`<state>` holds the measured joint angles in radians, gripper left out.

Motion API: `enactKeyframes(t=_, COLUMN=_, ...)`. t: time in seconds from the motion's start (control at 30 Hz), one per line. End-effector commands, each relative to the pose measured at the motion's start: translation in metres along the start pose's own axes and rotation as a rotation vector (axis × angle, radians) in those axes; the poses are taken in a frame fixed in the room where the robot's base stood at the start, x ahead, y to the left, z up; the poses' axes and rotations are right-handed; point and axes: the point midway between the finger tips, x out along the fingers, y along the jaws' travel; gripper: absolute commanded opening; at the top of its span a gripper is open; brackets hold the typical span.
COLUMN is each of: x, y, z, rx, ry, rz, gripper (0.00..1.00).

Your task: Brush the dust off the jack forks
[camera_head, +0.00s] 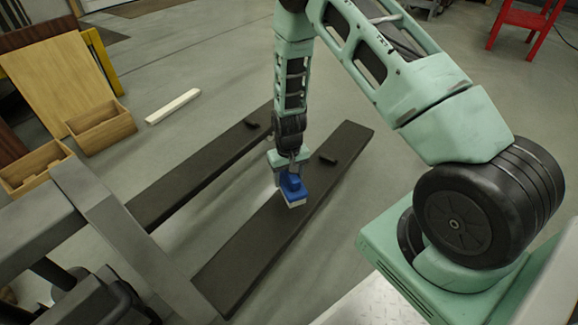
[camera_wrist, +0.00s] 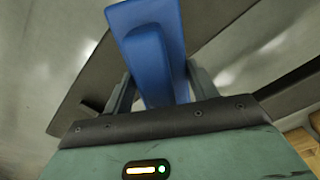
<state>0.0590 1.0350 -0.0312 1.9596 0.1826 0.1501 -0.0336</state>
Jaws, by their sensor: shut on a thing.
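The pallet jack has two long dark forks lying low over the floor, the right fork (camera_head: 262,240) and the left fork (camera_head: 190,180). My gripper (camera_head: 291,172) is shut on a blue brush (camera_head: 293,187) with pale bristles pointing down. The brush is over the right fork, around its middle; I cannot tell whether the bristles touch it. In the wrist view the blue brush (camera_wrist: 150,50) sits between the fingers (camera_wrist: 157,90), with a dark fork (camera_wrist: 85,85) behind it. A small dark block (camera_head: 328,159) lies on the right fork and another (camera_head: 252,123) on the left fork. Dust is not clearly visible.
The jack's grey body (camera_head: 120,240) stands at lower left. Wooden boxes (camera_head: 100,127) and a leaning board (camera_head: 58,80) are at left. A pale wooden bar (camera_head: 172,106) lies on the floor. A red stool (camera_head: 525,22) is at upper right.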

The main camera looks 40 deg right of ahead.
Motion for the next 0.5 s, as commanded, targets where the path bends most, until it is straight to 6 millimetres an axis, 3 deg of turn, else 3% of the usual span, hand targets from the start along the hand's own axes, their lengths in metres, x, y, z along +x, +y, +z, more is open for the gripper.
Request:
enactKeyframes(t=0.2, x=-0.022, y=0.0, z=-0.003, rx=0.0, ry=0.001, rz=0.0, gripper=0.4)
enactKeyframes(t=0.5, x=-0.023, y=0.0, z=-0.004, rx=0.0, ry=0.0, rz=0.0, gripper=0.4)
